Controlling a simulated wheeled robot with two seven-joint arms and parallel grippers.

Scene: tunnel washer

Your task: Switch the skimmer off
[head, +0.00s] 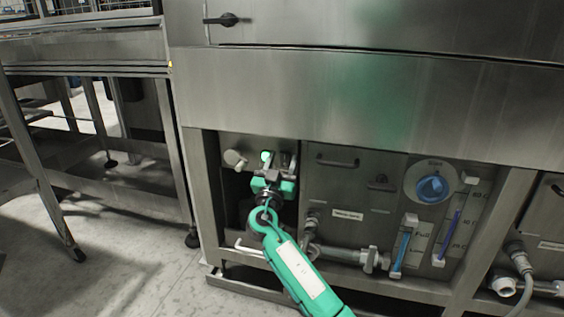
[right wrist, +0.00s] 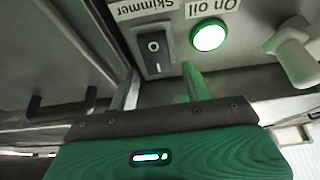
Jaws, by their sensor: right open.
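The skimmer switch (right wrist: 153,50) is a dark rocker marked O and I, beside an upside-down "Skimmer" label (right wrist: 150,8) in the right wrist view. I cannot tell which side is pressed in. A round green lamp (right wrist: 210,37), labelled "On oil", glows next to it; it also shows in the head view (head: 266,156). My right gripper (head: 275,168) is open in front of this panel, its fingers (right wrist: 163,88) apart and pointing at the switch area. No contact with the switch is visible. In the head view the gripper hides the switch. My left gripper is not in view.
A pale knob (right wrist: 292,50) sits beside the lamp, also in the head view (head: 233,160). Right of the recess are a grey door with a handle (head: 337,162), a blue dial (head: 432,188) and pipework (head: 340,255). A steel frame post (head: 204,200) borders the recess on the left.

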